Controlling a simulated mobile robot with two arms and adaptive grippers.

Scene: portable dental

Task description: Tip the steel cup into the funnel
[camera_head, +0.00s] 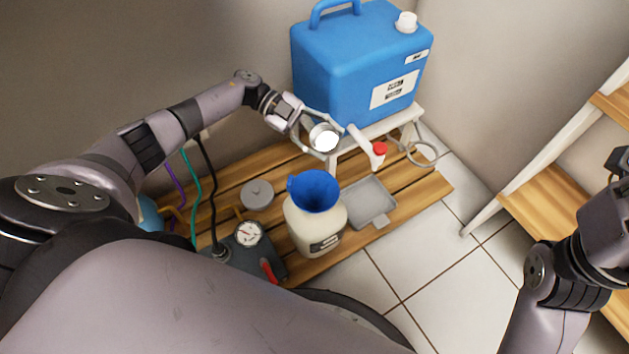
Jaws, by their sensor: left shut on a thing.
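My left gripper (309,122) is shut on the steel cup (324,138), which shows a bright round face towards me. Its tilt and contents cannot be told. The blue funnel (317,191) sits in the mouth of a cream bottle (315,230) on the wooden slatted bench. The cup is in the air, above and behind the funnel in the picture, and apart from it. My right arm comes in at the right edge; its gripper is outside the view.
A blue canister (350,70) stands on a white stand (405,120) behind the cup, with a red-tipped tap (379,150) close right. A grey tray (371,203), a round lid (257,194) and a gauge (248,233) surround the bottle. Wooden shelves (555,205) stand right.

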